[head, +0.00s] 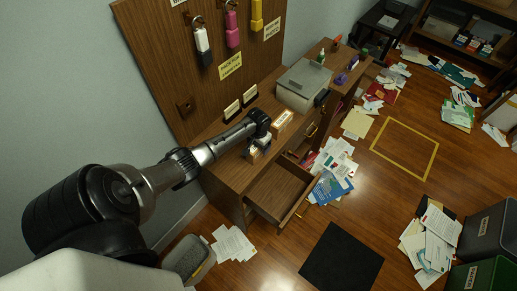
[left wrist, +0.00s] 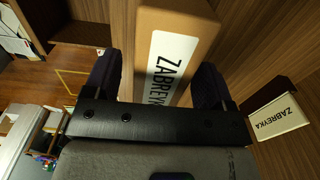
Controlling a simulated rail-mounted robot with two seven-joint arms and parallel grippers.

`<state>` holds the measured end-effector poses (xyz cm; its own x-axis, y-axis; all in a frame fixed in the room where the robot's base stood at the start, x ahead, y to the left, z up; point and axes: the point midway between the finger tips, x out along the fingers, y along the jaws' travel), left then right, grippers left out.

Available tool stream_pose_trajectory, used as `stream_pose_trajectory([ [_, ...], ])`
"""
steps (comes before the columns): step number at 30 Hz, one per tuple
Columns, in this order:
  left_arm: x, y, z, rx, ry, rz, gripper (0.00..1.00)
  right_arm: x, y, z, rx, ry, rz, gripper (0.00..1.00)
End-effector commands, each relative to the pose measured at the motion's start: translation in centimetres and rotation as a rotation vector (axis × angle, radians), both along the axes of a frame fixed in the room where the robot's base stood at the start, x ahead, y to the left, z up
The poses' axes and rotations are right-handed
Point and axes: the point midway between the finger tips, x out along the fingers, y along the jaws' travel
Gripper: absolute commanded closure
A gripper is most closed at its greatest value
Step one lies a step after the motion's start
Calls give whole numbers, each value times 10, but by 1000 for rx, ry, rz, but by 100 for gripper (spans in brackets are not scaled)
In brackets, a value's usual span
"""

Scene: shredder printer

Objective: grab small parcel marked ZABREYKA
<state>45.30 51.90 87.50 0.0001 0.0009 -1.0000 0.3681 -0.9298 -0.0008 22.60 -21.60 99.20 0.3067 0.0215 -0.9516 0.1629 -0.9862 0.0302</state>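The small parcel marked ZABREYKA (left wrist: 179,40) is a brown box with a white label in the left wrist view. It lies on the desk between my left gripper's fingers. My left gripper (left wrist: 157,82) is open: a gap shows between the left finger and the box, and the right finger overlaps its right edge. In the head view the left gripper (head: 262,139) points down over the desk and mostly hides this parcel (head: 254,154). A card sign reading ZABREYKA (left wrist: 280,118) stands to the right in the wrist view. My right gripper is not in view.
Another labelled parcel (head: 284,122) lies beside the gripper on the desk (head: 228,155). A grey printer (head: 305,83) stands farther back. An open drawer (head: 279,190) juts out at the front. Papers (head: 333,165) lie scattered on the floor.

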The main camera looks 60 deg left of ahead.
Motion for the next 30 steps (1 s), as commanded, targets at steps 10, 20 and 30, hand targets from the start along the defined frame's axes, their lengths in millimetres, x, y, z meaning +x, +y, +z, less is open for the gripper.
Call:
stream_pose_trajectory([
  [10, 0, 0, 0, 0, 0, 0, 56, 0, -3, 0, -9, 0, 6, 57],
  [20, 0, 0, 1, 0, 0, 0, 80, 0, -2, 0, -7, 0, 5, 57],
  [30, 1, 1, 11, 0, -1, 0, 80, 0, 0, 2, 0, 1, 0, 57],
])
